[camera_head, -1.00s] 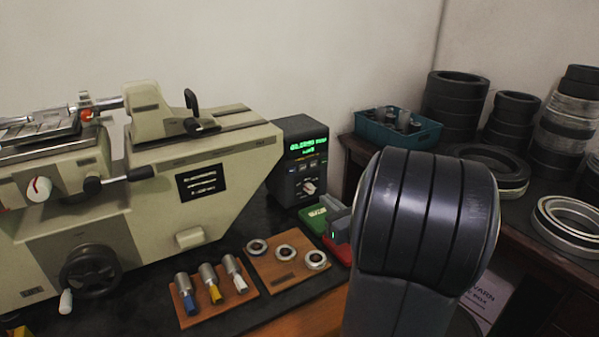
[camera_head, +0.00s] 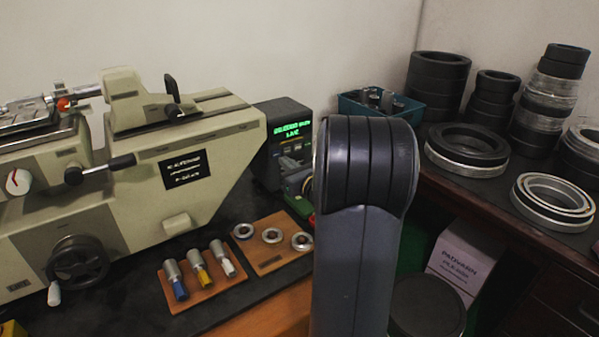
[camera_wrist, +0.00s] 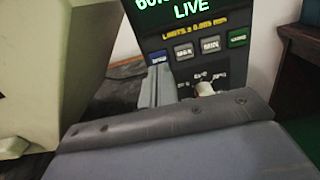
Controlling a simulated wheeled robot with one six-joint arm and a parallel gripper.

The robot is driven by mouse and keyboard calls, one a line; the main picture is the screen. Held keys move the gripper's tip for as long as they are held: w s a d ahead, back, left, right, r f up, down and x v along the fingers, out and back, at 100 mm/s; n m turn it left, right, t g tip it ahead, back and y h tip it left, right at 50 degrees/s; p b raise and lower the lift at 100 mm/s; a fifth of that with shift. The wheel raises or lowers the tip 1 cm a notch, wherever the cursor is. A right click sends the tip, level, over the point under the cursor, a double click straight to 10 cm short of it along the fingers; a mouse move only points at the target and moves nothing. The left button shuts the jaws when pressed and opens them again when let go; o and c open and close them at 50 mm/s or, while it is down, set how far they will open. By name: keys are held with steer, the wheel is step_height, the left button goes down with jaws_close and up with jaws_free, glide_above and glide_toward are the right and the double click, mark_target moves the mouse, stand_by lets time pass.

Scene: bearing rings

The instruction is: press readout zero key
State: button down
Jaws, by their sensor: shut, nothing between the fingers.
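The dark readout box (camera_head: 280,150) stands behind the right end of the beige machine, its screen lit green. In the wrist view its front (camera_wrist: 240,62) is close, showing "LIVE" and a row of keys: a blue key (camera_wrist: 158,57) at left, two grey keys (camera_wrist: 197,48), and a green key (camera_wrist: 238,38) at right. The key labels are too blurred to read surely. A pale knob (camera_wrist: 204,89) sits below. My gripper (camera_wrist: 158,70) is shut and empty, its tip just below the blue key in the picture; I cannot tell whether they touch.
The beige machine (camera_head: 140,180) fills the left. Boards with colour-handled plugs (camera_head: 200,290) and small rings (camera_head: 270,258) lie in front. A teal crate (camera_head: 420,110) and stacked dark rings (camera_head: 436,85) stand on the right bench. A white box (camera_head: 463,262) is below.

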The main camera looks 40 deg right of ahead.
mark_target(276, 153)
steer(key=shift+w, duration=1.25)
steer(key=shift+w+f+b, duration=0.15)
steer(key=shift+w+b, duration=0.15)
steer(key=shift+b, duration=0.05)
steer(key=shift+w, duration=0.2)
steer(key=shift+r, duration=0.4)
